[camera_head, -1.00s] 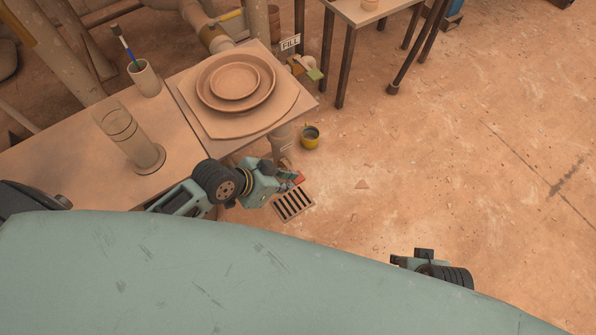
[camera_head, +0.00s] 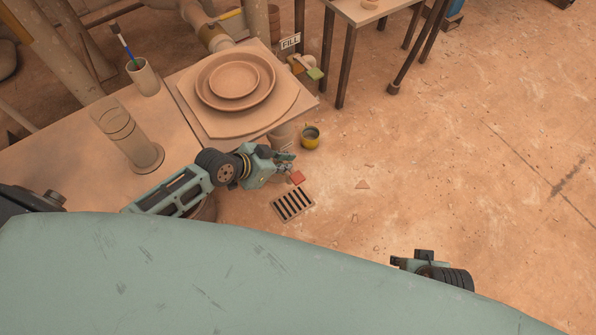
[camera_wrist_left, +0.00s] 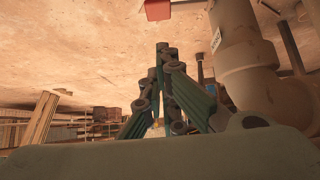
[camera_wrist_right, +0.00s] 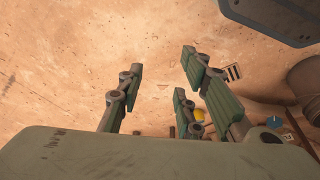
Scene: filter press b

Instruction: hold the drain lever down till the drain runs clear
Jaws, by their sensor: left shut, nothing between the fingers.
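The drain lever's red paddle (camera_head: 297,178) shows just below the table corner, beside the drain pipe. In the left wrist view the red paddle (camera_wrist_left: 157,10) is at the top edge, apart from my fingertips. My left gripper (camera_head: 288,160) is shut and empty next to the pipe, close to the paddle; I see no contact. Its fingers meet in the left wrist view (camera_wrist_left: 163,48). The slotted floor drain (camera_head: 275,207) lies below; I cannot make out any liquid in it. My right gripper (camera_wrist_right: 155,80) is open and empty over bare floor.
A press table (camera_head: 205,130) bears stacked round clay plates (camera_head: 235,82). A glass cylinder (camera_head: 127,135) and a brush cup (camera_head: 145,78) stand on the left table. A yellow pot (camera_head: 310,138) sits on the floor. A FILL sign (camera_head: 290,41) marks another lever (camera_head: 315,73). Floor at right is clear.

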